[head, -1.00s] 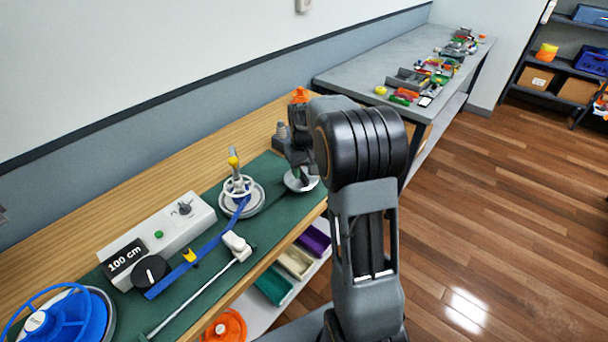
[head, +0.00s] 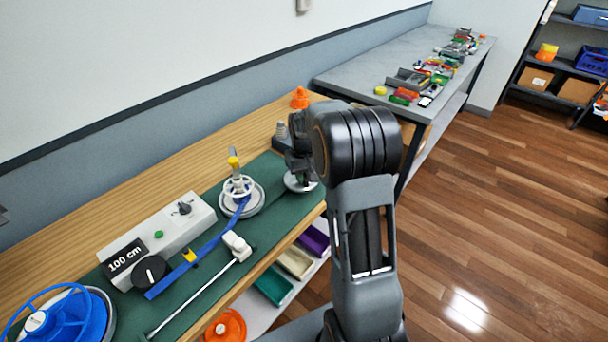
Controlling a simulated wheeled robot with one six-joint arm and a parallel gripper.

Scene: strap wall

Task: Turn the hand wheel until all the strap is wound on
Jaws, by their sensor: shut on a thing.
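The blue strap (head: 212,242) runs straight across the green mat to a white spoked reel (head: 232,186) on a grey round base. A yellow-topped post (head: 233,163) rises at the reel. To its right is a small pale round wheel (head: 292,184), seemingly the hand wheel, largely covered by my arm. My gripper (head: 305,184) points down onto this wheel and is shut on some part of it. The exact grip is hidden. A large blue wheel (head: 62,322) stands at the lower left, apart from my gripper.
A white box (head: 172,232) with a "100 cm" display (head: 124,257) and black knob (head: 150,271) sits behind the strap. A white slider on a rod (head: 236,246) lies in front. An orange cone-shaped piece (head: 299,98) stands at the back. Coloured trays (head: 295,262) sit below.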

